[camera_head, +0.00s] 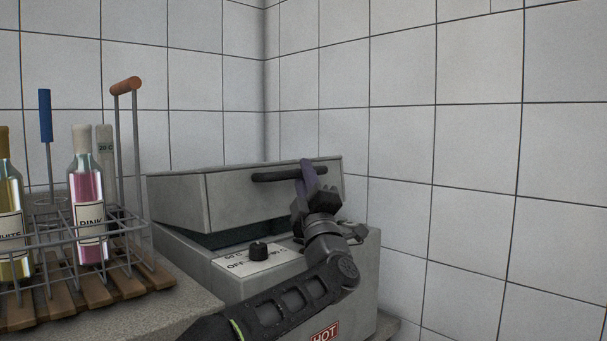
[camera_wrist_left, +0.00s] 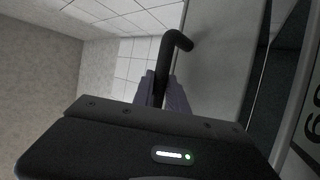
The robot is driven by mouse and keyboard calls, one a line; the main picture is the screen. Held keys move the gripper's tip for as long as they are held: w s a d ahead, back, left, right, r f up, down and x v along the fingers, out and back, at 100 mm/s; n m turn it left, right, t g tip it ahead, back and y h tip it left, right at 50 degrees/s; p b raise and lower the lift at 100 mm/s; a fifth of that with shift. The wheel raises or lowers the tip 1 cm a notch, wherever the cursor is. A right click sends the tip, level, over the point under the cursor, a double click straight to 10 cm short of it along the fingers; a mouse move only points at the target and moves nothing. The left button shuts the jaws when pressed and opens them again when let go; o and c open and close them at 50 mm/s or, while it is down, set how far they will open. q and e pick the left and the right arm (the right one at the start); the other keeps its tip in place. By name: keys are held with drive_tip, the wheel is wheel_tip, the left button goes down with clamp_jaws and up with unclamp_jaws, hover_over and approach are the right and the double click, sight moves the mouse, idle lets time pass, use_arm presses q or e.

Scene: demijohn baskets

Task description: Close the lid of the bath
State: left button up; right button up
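The grey metal bath (camera_head: 350,265) stands in the corner, with a dial and a red HOT label on its front. Its lid (camera_head: 215,200) is partly open, with a dark gap between lid and body. A black bar handle (camera_head: 275,175) runs along the lid's front; it also shows in the left wrist view (camera_wrist_left: 166,58). My left gripper (camera_head: 308,172) is at the handle's right part, its purple fingers (camera_wrist_left: 164,92) close on both sides of the bar. The fingers hide part of the handle. My right gripper is not in view.
A wire rack (camera_head: 130,240) with bottles, a thermometer-like blue-handled rod (camera_head: 45,115) and a wooden slat base stands on the counter (camera_head: 150,315) left of the bath. Tiled walls (camera_head: 440,130) close in behind and to the right.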

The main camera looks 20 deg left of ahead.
use_arm(q)
drive_tip(key=o, duration=0.5)
drive_tip(key=shift+w+a+f, duration=0.1)
drive_tip(key=shift+a, duration=0.05)
drive_tip(key=shift+c, duration=0.2)
drive_tip(key=shift+v, duration=3.95)
